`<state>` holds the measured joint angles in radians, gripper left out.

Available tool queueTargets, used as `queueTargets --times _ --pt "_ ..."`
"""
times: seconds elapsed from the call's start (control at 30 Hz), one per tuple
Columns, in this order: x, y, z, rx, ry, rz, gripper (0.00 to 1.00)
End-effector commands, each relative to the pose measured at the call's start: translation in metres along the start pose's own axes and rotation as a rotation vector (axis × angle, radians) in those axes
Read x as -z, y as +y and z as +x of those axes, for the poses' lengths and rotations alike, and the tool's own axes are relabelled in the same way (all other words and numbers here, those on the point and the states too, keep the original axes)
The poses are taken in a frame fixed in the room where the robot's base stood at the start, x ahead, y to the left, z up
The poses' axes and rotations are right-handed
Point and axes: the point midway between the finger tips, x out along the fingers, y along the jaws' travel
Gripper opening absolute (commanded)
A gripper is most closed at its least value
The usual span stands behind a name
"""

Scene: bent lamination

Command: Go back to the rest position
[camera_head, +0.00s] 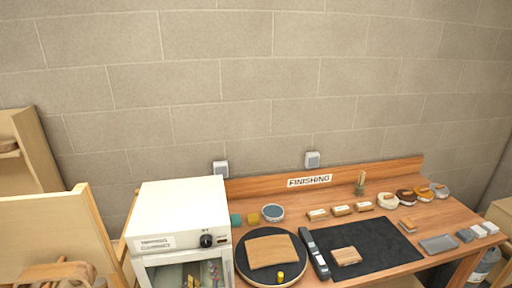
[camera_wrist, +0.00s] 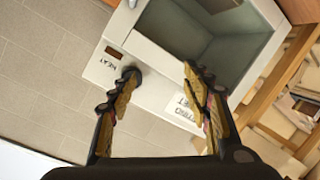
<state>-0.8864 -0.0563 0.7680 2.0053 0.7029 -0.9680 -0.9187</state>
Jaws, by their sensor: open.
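My gripper (camera_wrist: 160,72) is open in the wrist view, with its two yellow-and-black fingers spread apart and nothing between them. It is in front of a white oven (camera_wrist: 148,92), which carries a HEAT label and a knob partly behind the left finger. The oven's pale cavity (camera_wrist: 215,35) shows beyond the fingers and looks empty in the part I see. In the head view the white oven (camera_head: 180,208) stands at the left end of the bench. Small yellow and pink shapes show at its front window, and I cannot tell what they are. My arm is not clearly visible there.
The wooden bench (camera_head: 455,215) holds a round black turntable (camera_head: 244,268) with a wooden piece (camera_head: 271,251), a black mat (camera_head: 385,238), blocks, tape rolls and a grey tray (camera_head: 438,244). Wooden shelving (camera_head: 50,225) stands left of the oven.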

Motion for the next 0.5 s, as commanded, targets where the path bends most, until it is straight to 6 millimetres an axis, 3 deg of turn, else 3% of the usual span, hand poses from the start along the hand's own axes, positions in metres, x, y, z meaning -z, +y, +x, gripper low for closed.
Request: queueTargets --times 0.1,0.23,0.37,0.5 --pt "-0.033 -0.052 -0.013 0.199 -0.12 0.088 0.49" --pt "-0.051 -0.092 -0.045 0.399 -0.264 0.185 0.49" --pt "-0.067 -0.099 -0.08 0.534 -0.422 0.274 0.49" --pt "-0.087 -0.078 -0.121 0.609 -0.601 0.358 0.49"
